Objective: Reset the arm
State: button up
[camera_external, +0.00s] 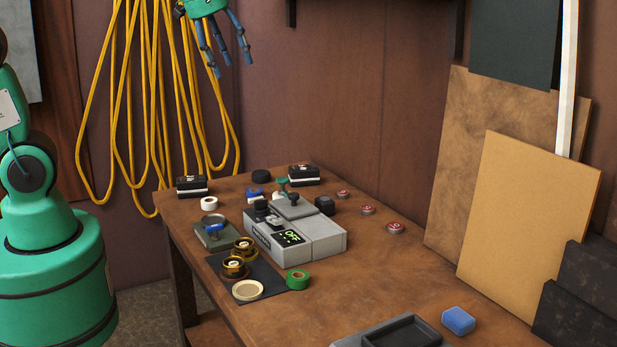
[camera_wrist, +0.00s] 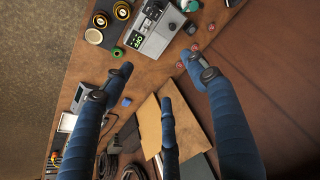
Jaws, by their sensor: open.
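My gripper (camera_external: 218,48) is at the top of the external view, raised above the table and in front of the wall with the yellow cable. Its blue fingers point down and stand apart with nothing between them. In the wrist view the blue fingers (camera_wrist: 158,88) are spread wide over the table and the floor side, also empty. The green arm base stands at the left of the external view; the links between it and the gripper are out of frame.
A brown table (camera_external: 400,265) holds a grey device (camera_external: 295,236) reading OFF, a green tape roll (camera_external: 297,280), gold spools (camera_external: 233,266), a blue block (camera_external: 458,320) and a grey tray (camera_external: 345,340). Yellow cable (camera_external: 150,100) hangs on the wall. Boards (camera_external: 527,220) lean at the right.

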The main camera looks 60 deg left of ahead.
jog(key=s+a+f+n+b, duration=0.1)
jog(key=s+f, duration=0.2)
jog(key=s, duration=0.6)
jog(key=s+a+f+n+t+b, duration=0.1)
jog(key=s+f, duration=0.3)
jog(key=s, duration=0.6)
jog(key=shift+s+t+b, duration=0.3)
jog(key=shift+b, duration=0.15)
